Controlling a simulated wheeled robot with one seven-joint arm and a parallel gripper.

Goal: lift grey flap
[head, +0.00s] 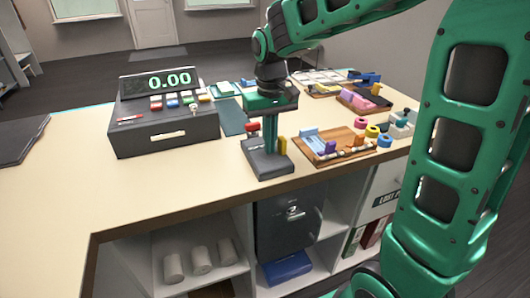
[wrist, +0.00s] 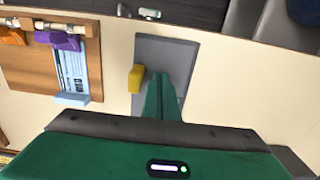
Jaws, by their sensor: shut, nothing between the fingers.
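A grey flat piece (head: 266,165), which looks like the grey flap, lies at the front edge of the counter in the head view. In the wrist view it is a grey rectangle (wrist: 180,48) with a yellow block (wrist: 137,78) at its left side. My gripper (head: 277,150) points down over this piece with its green fingers shut and empty. The fingertips (wrist: 162,76) overlap the grey rectangle in the wrist view. Whether they touch it I cannot tell. My fingers and palm hide part of it.
A register (head: 165,125) showing 0.00 stands to the left. A wooden tray (head: 330,155) and colored rolls (head: 372,131) lie to the right. Shelves with grey cylinders (head: 200,258) are below. The counter's left front (head: 60,205) is clear.

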